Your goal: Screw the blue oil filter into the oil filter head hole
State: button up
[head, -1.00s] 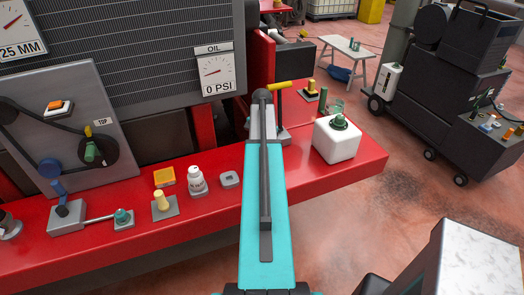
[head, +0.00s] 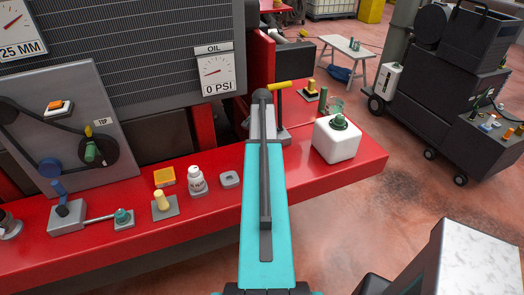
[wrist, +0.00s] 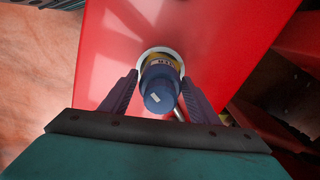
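The blue oil filter (wrist: 158,95) shows in the wrist view, blue at the near end, with a yellow lettered band farther along. My gripper (wrist: 160,76) has one finger on each side of it, the fingertips close against the band, and looks shut on it. A pale ring (wrist: 143,54), apparently the rim of the filter head hole, surrounds the filter's far end against a red surface. How deep the filter sits and whether its thread engages are hidden. In the head view my arm hides the gripper, filter and hole.
A yellow-handled part (head: 279,86) stands just beyond my arm. A dark cart (head: 430,110) stands at right, with open floor between.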

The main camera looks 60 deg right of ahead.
dwell(0.4)
jog(key=shift+n, duration=0.8)
jog(key=shift+n, duration=0.3)
jog(key=shift+n, duration=0.6)
jog(key=shift+n, duration=0.8)
jog(key=shift+n, duration=0.9)
